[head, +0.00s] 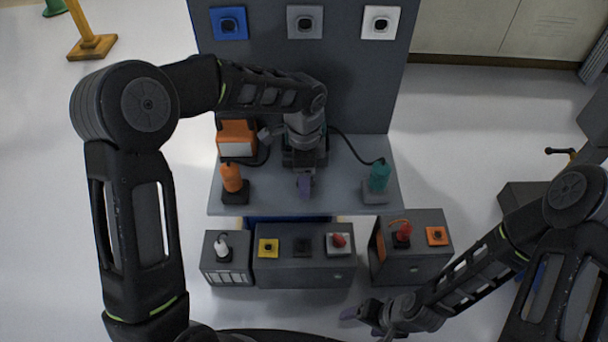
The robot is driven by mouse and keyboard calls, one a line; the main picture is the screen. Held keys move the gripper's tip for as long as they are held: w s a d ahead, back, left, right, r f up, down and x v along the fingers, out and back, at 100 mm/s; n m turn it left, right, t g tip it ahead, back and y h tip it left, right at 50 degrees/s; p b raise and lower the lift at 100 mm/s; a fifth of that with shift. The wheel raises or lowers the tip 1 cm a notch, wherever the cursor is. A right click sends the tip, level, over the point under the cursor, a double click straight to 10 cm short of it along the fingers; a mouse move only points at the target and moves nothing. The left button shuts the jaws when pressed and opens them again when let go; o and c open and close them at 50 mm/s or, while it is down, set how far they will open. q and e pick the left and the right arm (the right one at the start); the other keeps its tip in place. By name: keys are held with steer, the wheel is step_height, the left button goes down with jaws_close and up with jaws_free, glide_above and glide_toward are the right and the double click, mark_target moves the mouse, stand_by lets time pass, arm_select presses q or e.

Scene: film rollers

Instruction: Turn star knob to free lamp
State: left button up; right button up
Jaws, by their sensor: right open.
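An orange box-shaped thing with a pale front (237,138), which looks like a lamp, stands at the left back of the grey table (345,200). I cannot pick out a star knob for sure. My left gripper (304,186) hangs over the middle of the table, right of the orange thing and apart from it. The wrist above hides its jaws and part of the table behind. My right gripper (366,316) is open and empty, low in front of the grey boxes.
An orange plug (232,178) and a teal plug (379,176) with black cables stand on the table. Grey boxes (305,270) in front carry sockets, a white plug (222,246) and red plugs (403,231). A dark panel (365,85) with sockets rises behind.

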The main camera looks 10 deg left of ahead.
arm_select(q)
jaws_close()
stand_by(0.8)
